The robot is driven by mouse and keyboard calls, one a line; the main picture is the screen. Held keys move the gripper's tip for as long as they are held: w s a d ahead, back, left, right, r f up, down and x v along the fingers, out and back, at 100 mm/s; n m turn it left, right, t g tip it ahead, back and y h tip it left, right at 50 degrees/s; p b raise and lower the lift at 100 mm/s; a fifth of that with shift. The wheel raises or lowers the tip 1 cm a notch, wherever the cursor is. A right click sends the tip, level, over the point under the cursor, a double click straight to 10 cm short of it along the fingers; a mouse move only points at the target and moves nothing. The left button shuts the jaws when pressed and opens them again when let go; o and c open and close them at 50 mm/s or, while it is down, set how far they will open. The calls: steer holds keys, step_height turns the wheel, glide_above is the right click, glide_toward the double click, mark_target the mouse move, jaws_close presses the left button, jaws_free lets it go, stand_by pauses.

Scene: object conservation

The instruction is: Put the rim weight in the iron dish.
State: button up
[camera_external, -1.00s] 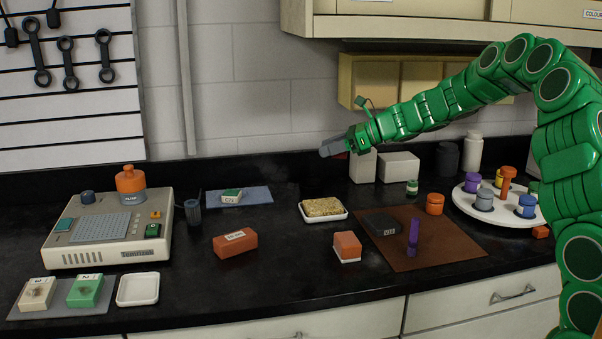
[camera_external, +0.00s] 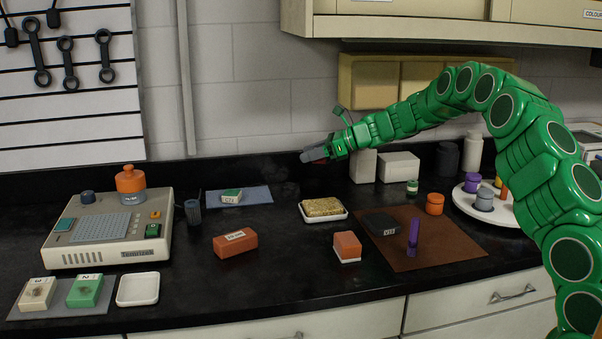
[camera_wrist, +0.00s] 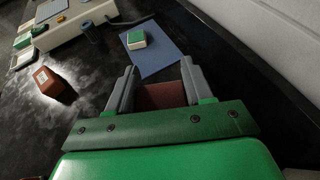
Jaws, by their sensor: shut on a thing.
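My gripper (camera_external: 312,156) is raised above the back of the bench, near the wall. In the wrist view my gripper (camera_wrist: 158,78) is shut on a dark red block (camera_wrist: 160,96), partly hidden by the fingers. I cannot tell whether this block is the rim weight, as no label shows. No dish is plainly iron: a small white dish (camera_external: 138,302) stands empty at the front left, and another white dish (camera_external: 345,215) holds a yellowish slab (camera_external: 323,206).
A beige instrument (camera_external: 60,247) bears an orange weight (camera_external: 130,181). A blue mat (camera_external: 258,195) holds a green-and-white block (camera_external: 231,196). A red brick (camera_external: 235,244), another brick (camera_external: 347,245) and a brown mat (camera_external: 440,250) with several objects lie forward. A dark cup (camera_external: 193,212) stands near the instrument.

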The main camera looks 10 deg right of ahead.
steer(key=shift+w+a+f, duration=0.2)
steer(key=shift+w+f, duration=0.45)
steer(key=shift+f, duration=0.2)
steer(key=shift+w+a+f, duration=0.2)
steer(key=shift+w+f, duration=0.5)
steer(key=shift+f, duration=0.15)
steer(key=shift+w+a+f, duration=0.2)
steer(key=shift+w+f, duration=0.45)
steer(key=shift+f, duration=1.8)
steer(key=shift+f, duration=0.6)
steer(key=o, duration=1.1)
steer(key=shift+r, duration=0.55)
steer(key=v, duration=1.2)
steer(key=shift+w+r, duration=0.1)
steer(key=shift+r, duration=0.05)
